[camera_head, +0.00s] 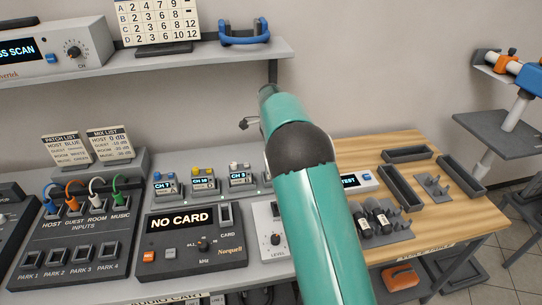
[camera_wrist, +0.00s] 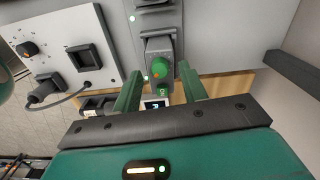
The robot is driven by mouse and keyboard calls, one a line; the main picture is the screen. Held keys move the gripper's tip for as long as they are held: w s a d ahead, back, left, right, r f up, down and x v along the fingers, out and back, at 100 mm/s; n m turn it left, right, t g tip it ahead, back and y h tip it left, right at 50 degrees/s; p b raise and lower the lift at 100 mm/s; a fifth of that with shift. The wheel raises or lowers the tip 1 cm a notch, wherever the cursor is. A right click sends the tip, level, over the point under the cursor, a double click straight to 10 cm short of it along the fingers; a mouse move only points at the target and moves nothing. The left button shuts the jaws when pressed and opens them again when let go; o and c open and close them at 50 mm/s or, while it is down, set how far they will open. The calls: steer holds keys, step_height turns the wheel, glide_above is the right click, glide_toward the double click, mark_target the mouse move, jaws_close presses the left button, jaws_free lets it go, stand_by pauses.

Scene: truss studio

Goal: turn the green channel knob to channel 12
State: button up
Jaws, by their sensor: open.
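My gripper (camera_wrist: 160,72) is open, with one green finger on each side of the knob. I cannot tell whether either finger touches it. In the head view my arm hides the green knob. Three similar units show there: a blue-knobbed one (camera_head: 162,186) reading CH 7, a yellow-knobbed one (camera_head: 203,180) reading CH 10, and a white-knobbed one (camera_head: 240,178).
A dark recorder (camera_head: 192,245) reading NO CARD stands in front of the units. A pale level box (camera_head: 271,232) is beside it. An inputs panel (camera_head: 75,240) with coloured cables is at left. A wooden table (camera_head: 445,215) with trays is at right. A shelf (camera_head: 150,62) runs above.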

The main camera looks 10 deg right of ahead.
step_height(320, 180, up, 13)
steer(key=shift+f, duration=0.2)
steer(key=s+d+r+n+t, duration=0.1)
steer(key=s+r+n, duration=0.4)
steer(key=s, duration=0.5)
steer(key=s+d+r+n+t, duration=0.1)
steer(key=s+r+n+t, duration=0.15)
steer(key=s+r, duration=0.55)
steer(key=s+a+f+n+t, duration=0.1)
steer(key=s+f+n, duration=0.3)
steer(key=s, duration=0.7)
steer(key=s+f+n+t, duration=0.1)
steer(key=s+f+n, duration=0.4)
steer(key=s, duration=0.7)
steer(key=shift+s+a+f, duration=0.3)
steer(key=shift+a, duration=0.1)
steer(key=shift+n, duration=0.25)
